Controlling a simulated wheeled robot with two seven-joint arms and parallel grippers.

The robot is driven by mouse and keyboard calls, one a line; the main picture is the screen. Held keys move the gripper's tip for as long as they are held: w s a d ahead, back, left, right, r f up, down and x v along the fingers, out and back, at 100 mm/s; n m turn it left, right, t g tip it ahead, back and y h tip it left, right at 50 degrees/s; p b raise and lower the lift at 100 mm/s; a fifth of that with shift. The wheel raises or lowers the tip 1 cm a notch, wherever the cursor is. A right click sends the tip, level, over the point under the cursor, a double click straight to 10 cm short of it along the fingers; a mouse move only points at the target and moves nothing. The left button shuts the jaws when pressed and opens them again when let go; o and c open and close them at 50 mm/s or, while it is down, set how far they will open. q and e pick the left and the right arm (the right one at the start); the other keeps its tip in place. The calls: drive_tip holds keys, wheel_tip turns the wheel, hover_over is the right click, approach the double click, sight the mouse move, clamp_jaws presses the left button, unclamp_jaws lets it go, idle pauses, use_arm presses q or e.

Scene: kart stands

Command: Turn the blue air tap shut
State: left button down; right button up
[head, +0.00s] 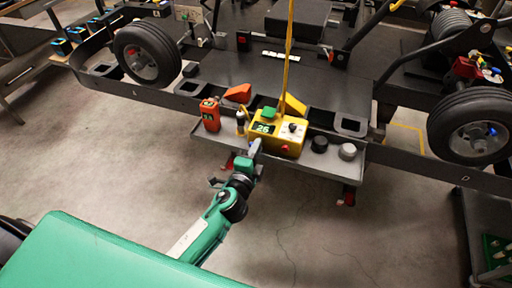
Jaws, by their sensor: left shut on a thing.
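My left gripper (255,147) reaches up from the lower left to the front edge of a grey tray (325,165). It is shut on a small bluish part that I take to be the blue air tap (257,141), mostly hidden by the fingers. The tap's handle angle is too small to tell. My right gripper is not in view.
On the tray are an orange-red device (210,114), a black knob (319,144) and a grey knob (347,151). A yellow hose (289,50) rises from the box. Kart wheels stand left (147,53) and right (472,130). The floor in front is clear.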

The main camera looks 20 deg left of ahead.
use_arm(q)
drive_tip(key=shift+m, duration=0.7)
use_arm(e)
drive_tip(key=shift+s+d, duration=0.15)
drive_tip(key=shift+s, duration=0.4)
use_arm(q)
drive_tip(key=c, duration=1.4)
unclamp_jaws()
drive_tip(key=shift+c, duration=0.2)
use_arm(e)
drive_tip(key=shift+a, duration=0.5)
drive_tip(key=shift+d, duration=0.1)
